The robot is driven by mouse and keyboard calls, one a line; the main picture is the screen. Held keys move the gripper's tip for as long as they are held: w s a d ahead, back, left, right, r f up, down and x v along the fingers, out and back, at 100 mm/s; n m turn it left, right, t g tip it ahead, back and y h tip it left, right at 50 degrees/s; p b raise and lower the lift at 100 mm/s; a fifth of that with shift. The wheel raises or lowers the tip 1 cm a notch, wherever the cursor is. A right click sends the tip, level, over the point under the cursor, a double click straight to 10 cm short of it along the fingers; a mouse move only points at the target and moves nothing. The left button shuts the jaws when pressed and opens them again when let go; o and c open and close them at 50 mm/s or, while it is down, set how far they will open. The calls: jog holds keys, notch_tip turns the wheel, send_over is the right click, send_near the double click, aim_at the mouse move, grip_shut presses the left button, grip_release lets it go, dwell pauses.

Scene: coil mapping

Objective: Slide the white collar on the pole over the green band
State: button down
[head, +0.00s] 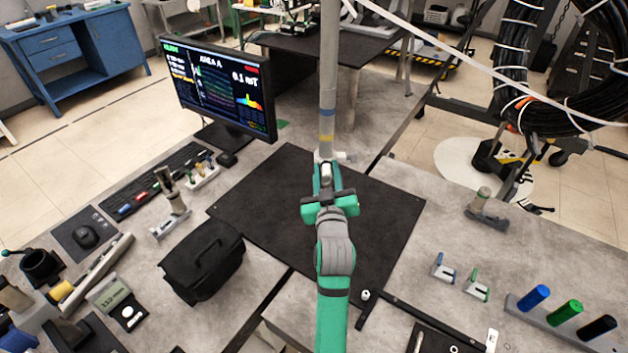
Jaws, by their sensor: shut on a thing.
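The grey pole (328,70) stands upright at the top middle of the head view, its upper end out of frame. It has a blue band (327,112) and, below it, a yellow band (327,138). The white collar (338,156) sits around the pole just below the yellow band, with a small knob on its right side. I see no green band on the visible part of the pole. My green gripper (326,168) reaches up from below and is shut on the collar. Its fingers and the grey piece between them partly hide the collar and the pole's lower end.
A black mat (268,200) lies under my arm. A monitor (222,88) stands left of the pole, and a black bag (203,262) is at left front. A white cable (440,42) slants down rightwards from the pole's top. Coloured pegs (566,314) stand at lower right.

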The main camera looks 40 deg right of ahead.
jog(key=shift+r, duration=0.2)
jog(key=c, duration=1.6)
grip_release()
jog(key=shift+w+d+f, duration=0.1)
jog(key=v, duration=1.1)
